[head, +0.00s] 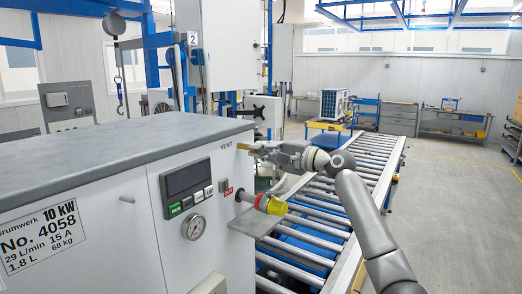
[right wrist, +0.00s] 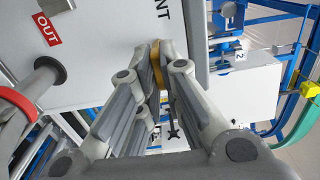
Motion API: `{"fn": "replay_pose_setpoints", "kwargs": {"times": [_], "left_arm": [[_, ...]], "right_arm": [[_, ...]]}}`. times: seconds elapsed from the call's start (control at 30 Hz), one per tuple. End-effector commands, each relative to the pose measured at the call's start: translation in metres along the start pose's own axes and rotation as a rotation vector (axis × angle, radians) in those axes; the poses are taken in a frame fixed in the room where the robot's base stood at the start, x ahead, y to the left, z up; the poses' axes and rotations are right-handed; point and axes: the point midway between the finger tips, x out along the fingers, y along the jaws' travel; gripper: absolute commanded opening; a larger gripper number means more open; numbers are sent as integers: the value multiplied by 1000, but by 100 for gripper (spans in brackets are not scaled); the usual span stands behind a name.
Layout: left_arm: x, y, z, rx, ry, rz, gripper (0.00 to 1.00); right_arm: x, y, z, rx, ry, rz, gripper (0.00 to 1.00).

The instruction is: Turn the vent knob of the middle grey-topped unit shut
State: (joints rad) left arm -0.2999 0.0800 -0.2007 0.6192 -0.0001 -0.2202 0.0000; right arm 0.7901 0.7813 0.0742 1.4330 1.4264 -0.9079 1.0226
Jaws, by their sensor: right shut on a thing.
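A grey-topped unit (head: 110,150) with a white front fills the left of the head view. Its plate reads 10 kW, No. 4058. The word VENT stands near its upper right front edge. Beside that word is the small brass-yellow vent knob (head: 243,146). My right gripper (head: 252,149) reaches to it from the right and is shut on it. In the right wrist view the knob (right wrist: 157,68) shows between the fingertips, mostly hidden by them. Its exact turn angle cannot be told. My left gripper is not in view.
Below the knob, a pipe with a yellow and red end (head: 270,205) sticks out over a grey shelf (head: 258,222). The front has a display panel (head: 188,178) and a round gauge (head: 194,227). A roller conveyor (head: 345,180) runs behind my right arm. Open floor lies at the right.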

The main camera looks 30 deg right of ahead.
Motion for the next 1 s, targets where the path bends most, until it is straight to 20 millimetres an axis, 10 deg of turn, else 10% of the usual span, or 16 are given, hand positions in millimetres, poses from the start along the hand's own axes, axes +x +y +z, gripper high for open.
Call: {"fn": "replay_pose_setpoints", "kwargs": {"times": [0.4, 0.6, 1.0], "left_arm": [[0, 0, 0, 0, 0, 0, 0], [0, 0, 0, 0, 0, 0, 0], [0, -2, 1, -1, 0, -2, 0]], "right_arm": [[0, 0, 0, 11, -1, 0, 0], [0, 0, 0, 10, -1, 0, 29], [-6, 1, -1, 9, 1, 1, 29]]}}
